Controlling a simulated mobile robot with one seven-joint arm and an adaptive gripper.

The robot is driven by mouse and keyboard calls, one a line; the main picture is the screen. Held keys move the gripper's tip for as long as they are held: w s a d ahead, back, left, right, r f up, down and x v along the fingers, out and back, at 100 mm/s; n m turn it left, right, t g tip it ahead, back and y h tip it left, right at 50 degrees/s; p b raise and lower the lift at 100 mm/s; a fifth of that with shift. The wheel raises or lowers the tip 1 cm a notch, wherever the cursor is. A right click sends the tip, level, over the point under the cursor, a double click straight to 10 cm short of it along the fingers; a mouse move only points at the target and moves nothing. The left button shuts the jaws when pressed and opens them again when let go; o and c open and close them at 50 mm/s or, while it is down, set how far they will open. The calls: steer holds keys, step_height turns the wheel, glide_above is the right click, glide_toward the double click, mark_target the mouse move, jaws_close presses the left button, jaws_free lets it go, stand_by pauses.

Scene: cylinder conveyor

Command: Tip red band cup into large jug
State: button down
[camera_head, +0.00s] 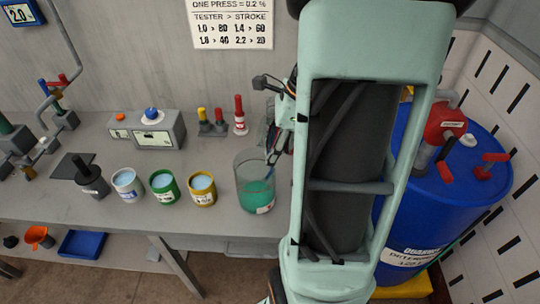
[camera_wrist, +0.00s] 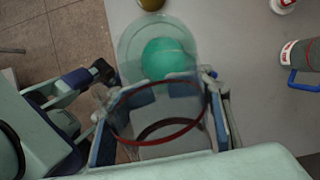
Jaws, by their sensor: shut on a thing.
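The large jug (camera_head: 253,168) is a clear vessel with green liquid low inside, standing near the bench's front edge. It also shows in the wrist view (camera_wrist: 130,50), with the green liquid (camera_wrist: 167,58) seen through its mouth. My gripper (camera_wrist: 160,112) is shut on the clear red band cup (camera_wrist: 183,136), whose red ring shows between the fingers. The cup is tilted at the jug's rim; I cannot tell whether they touch or whether liquid is left in the cup. In the head view my arm hides the cup and most of my gripper (camera_head: 277,140).
Yellow (camera_head: 202,190), green (camera_head: 163,187) and white (camera_head: 127,185) cups stand left of the jug. Behind are a grey tester box (camera_head: 158,131) and a red-topped bottle (camera_head: 240,117). A blue drum (camera_head: 420,215) stands right of my arm. The bench's front edge is close.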

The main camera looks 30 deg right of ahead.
steer(key=shift+w+a+f+t+y+b, duration=0.2)
steer(key=shift+t+y+b, duration=0.5)
steer(key=shift+b, duration=0.65)
steer(key=shift+w+a+r+t+y+b, duration=0.1)
steer(key=shift+a+t+y+b, duration=0.25)
steer(key=shift+y+b, duration=0.8)
steer(key=shift+d, duration=0.1)
steer(key=t+y+b, duration=0.1)
steer(key=b, duration=0.1)
steer(key=a+t+y+b, duration=0.1)
steer(key=y+b, duration=0.1)
steer(key=shift+w, duration=0.3)
